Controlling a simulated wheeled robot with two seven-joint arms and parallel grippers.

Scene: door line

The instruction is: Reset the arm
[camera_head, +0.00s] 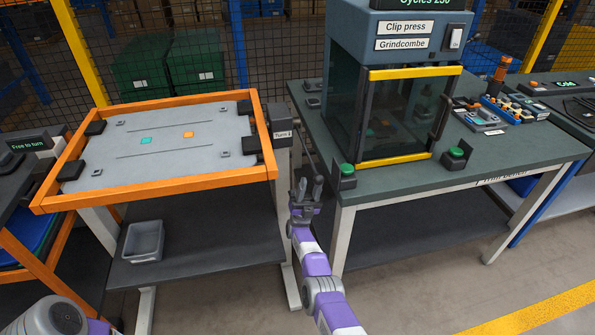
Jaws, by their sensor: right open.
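My right arm (317,265) is purple and white and reaches up from the bottom edge to the gap between the orange-framed table and the green bench. My right gripper (306,190) is at its end, open, with its fingers pointing up and nothing seen between them. It appears near the left front leg of the bench; whether it touches anything I cannot tell. A grey and purple part of my left arm (55,318) shows at the bottom left corner. My left gripper is out of the picture.
An orange-framed table (165,195) labelled "Turn" stands left, with a grey bin (144,241) on its lower shelf. A clip press (395,110) stands on the green bench (400,182) with green buttons (347,170). Floor at lower right is clear, with a yellow line (540,308).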

